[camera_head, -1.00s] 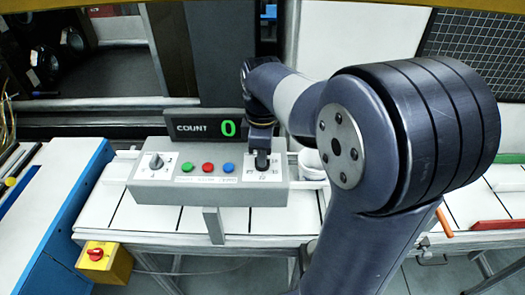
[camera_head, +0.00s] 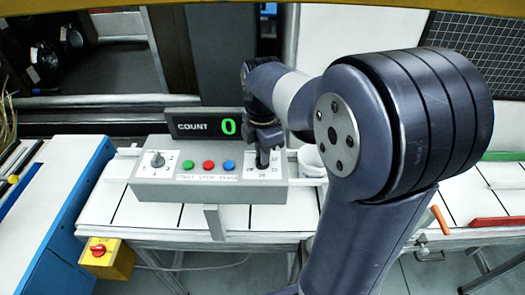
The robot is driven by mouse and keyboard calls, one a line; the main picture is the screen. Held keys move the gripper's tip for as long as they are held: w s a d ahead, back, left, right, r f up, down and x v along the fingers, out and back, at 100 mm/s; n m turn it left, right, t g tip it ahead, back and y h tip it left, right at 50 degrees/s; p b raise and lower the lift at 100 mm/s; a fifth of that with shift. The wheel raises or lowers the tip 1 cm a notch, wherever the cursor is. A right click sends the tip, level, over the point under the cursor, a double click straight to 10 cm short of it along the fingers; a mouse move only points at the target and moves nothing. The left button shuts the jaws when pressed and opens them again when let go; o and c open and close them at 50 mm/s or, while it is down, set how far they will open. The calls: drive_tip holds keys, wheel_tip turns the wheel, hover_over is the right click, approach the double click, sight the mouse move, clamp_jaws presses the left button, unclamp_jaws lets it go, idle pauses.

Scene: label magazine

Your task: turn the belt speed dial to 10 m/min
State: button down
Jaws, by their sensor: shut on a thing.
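The grey control box (camera_head: 180,190) stands on the white slatted table. On its left end is a dial with a grey knob (camera_head: 157,159) on a white scale plate. A second white scale plate (camera_head: 277,172) is on the right end, and the dial knob there is mostly hidden by my gripper (camera_head: 263,163). My gripper reaches down onto that right dial from above and is shut on its knob. The fingers are small and dark, and the scale marks are too small to read, so I cannot tell the setting.
Green, red and blue buttons (camera_head: 208,166) sit between the dials. Behind them a COUNT display (camera_head: 205,125) shows 0. A white cup (camera_head: 309,159) stands right of the box. A yellow box with a red switch (camera_head: 99,251) is at lower left.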

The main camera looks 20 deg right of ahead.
idle(0.4)
drive_tip(key=c, duration=1.5)
unclamp_jaws()
wheel_tip(320, 180, up, 11)
drive_tip(key=shift+f+b, duration=0.1)
drive_tip(key=shift+b, duration=0.3)
wheel_tip(320, 180, down, 11)
drive_tip(key=shift+r+p, duration=0.1)
drive_tip(key=shift+p, duration=0.3)
